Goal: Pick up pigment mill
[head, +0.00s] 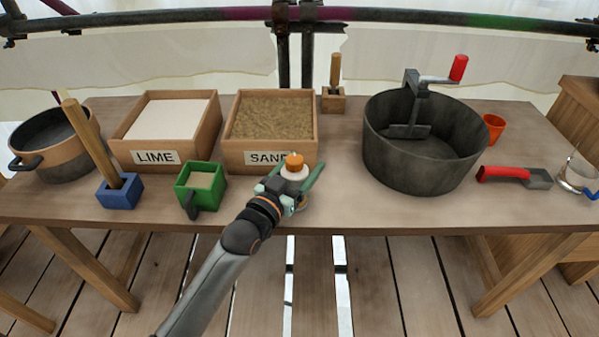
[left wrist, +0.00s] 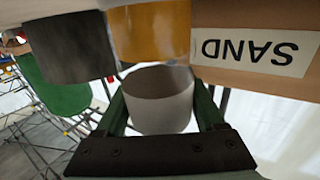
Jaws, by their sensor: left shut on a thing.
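The pigment mill, which I take to be the small white piece with an orange top (head: 294,163), is at the front of the sand box in the head view. My left gripper (head: 292,185) is shut around its white body. In the left wrist view the pale cylinder (left wrist: 160,102) sits between the two green fingers (left wrist: 162,115), with an amber part beside it. Its base is hidden by the gripper, so I cannot tell whether it touches the table. My right gripper is not in view.
The sand box (head: 268,155) is close behind the gripper, with the lime box (head: 165,152) left of it. A green container (head: 190,197) stands to the left. A large dark tub (head: 420,170) with a red crank handle stands right. The table front (head: 330,212) between is clear.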

